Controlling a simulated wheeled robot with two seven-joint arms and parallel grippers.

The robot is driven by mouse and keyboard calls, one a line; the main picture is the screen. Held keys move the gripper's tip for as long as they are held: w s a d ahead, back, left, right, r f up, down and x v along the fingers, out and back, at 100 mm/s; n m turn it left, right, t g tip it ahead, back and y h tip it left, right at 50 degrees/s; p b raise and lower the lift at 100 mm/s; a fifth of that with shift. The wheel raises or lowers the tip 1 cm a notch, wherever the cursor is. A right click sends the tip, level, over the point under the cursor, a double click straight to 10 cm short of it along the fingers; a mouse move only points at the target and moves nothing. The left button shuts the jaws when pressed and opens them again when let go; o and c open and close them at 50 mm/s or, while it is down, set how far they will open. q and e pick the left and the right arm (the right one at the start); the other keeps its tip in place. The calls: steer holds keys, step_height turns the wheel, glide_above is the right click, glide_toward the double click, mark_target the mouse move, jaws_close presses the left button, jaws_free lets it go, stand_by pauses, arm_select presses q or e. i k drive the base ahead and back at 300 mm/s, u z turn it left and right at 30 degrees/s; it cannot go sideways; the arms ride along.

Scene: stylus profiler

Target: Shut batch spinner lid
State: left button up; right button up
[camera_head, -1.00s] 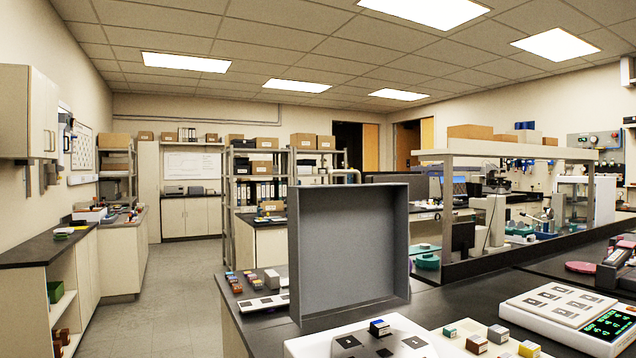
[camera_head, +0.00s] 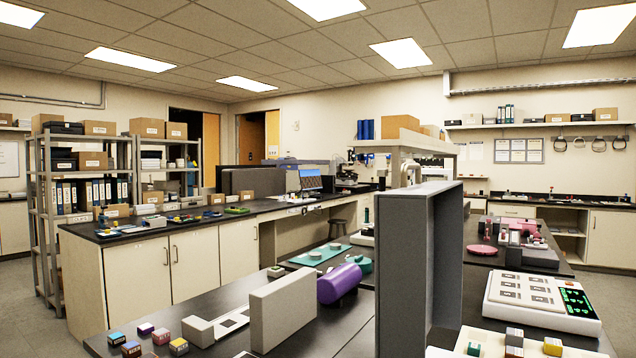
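A large dark grey box-shaped lid (camera_head: 402,270), which I take for the batch spinner lid, stands upright and open on the bench at the lower middle. I see its outer left side and its hollow inner side, which faces right. Its lower end and the spinner body under it are cut off by the bottom of the picture. Neither of my grippers shows in the head view.
A white device with a green display (camera_head: 540,303) stands right of the lid, with small coloured blocks (camera_head: 514,340) before it. Left of the lid are a purple cylinder (camera_head: 339,284), a light grey upright block (camera_head: 283,306) and several small blocks (camera_head: 131,348).

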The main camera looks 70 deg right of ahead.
mark_target(419, 228)
steer(key=i, duration=0.3)
steer(key=z, duration=4.9)
steer(key=k, duration=0.8)
steer(key=u, duration=1.4)
steer(key=i, duration=0.5)
steer(key=z, duration=1.45)
steer(key=k, duration=0.4)
steer(key=u, duration=0.05)
